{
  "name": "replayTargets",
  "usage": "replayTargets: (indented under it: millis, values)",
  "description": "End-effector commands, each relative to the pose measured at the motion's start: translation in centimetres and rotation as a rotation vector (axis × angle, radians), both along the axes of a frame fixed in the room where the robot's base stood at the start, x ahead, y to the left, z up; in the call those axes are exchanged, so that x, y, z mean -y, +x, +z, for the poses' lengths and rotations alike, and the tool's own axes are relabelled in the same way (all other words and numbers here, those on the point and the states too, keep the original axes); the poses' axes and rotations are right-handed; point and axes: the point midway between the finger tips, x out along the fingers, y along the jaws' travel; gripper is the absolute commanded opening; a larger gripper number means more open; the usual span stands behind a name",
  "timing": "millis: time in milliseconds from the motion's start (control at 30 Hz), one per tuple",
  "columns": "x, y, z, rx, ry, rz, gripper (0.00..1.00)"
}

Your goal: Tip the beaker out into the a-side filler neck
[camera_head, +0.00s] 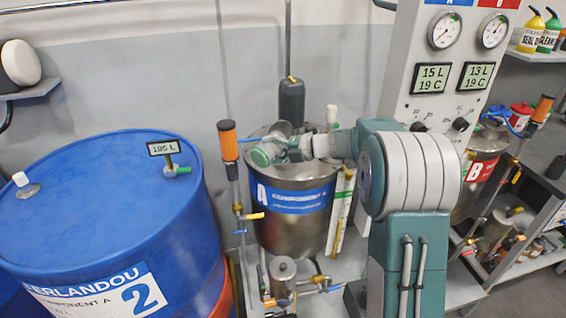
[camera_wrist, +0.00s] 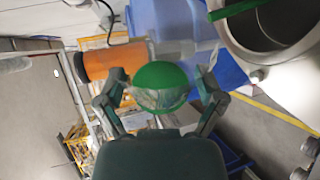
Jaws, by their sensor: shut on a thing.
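In the wrist view my gripper (camera_wrist: 162,95) has a finger on each side of the beaker (camera_wrist: 160,84), which shows a round green face and a clear, glassy part around it. The fingers are shut on it. A wide, dark round opening with a pale metal rim (camera_wrist: 286,58) lies at the upper right, apart from the beaker; it looks like the a-side filler neck. In the head view my arm reaches left over the top of the steel tank A (camera_head: 292,222) with its blue label.
An orange-topped pipe (camera_head: 228,142) stands left of tank A; an orange cylinder (camera_wrist: 105,61) shows left of the beaker. A big blue drum (camera_head: 90,215) fills the left. A gauge panel (camera_head: 415,60) and red-labelled tank B (camera_head: 478,172) are on the right.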

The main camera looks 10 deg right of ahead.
Motion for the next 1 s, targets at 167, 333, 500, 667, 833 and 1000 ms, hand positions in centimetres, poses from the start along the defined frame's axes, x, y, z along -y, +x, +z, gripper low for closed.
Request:
replayTargets:
  millis: [167,333,500,667,833,1000]
  values:
    - [0.07,0.06,0.13,-0.013,0.017,0.001,0.37]
    - [0.13,0.1,0.24,-0.026,0.032,-0.001,0.37]
    - [0.17,0.14,0.34,-0.039,0.047,-0.001,0.37]
    - [0.21,0.16,0.44,-0.052,0.063,0.0,0.37]
    - [0.27,0.2,0.55,-0.065,0.078,0.0,0.37]
    - [0.32,0.26,0.63,-0.078,0.094,0.0,0.37]
